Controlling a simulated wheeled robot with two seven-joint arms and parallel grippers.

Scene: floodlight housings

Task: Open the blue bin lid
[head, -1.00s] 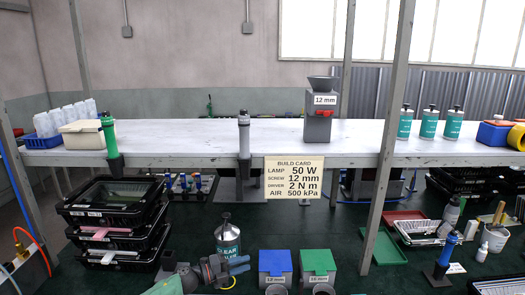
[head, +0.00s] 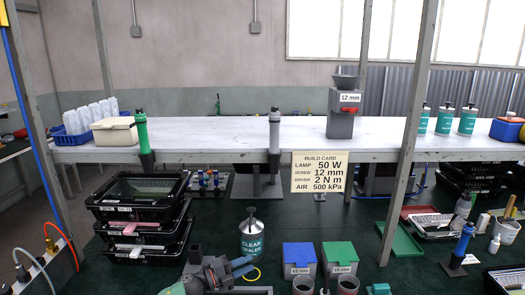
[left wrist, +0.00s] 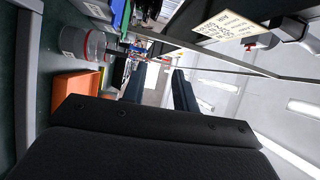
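The blue bin (head: 299,258) stands on the dark green bench, left of a similar green bin (head: 340,257). Its blue sloping lid (head: 298,251) looks shut, and a white label shows on it. My left gripper (head: 250,266) is left of the blue bin and apart from it, with its two blue fingers spread and nothing seen between them. In the left wrist view, the left gripper's fingers (left wrist: 160,88) also stand apart. My right gripper is not in view.
Stacked black trays (head: 140,225) are at left. Two grey cups (head: 304,286) sit in front of the bins. A grey post (head: 405,150) rises to the right. An orange container (left wrist: 75,88) shows in the left wrist view.

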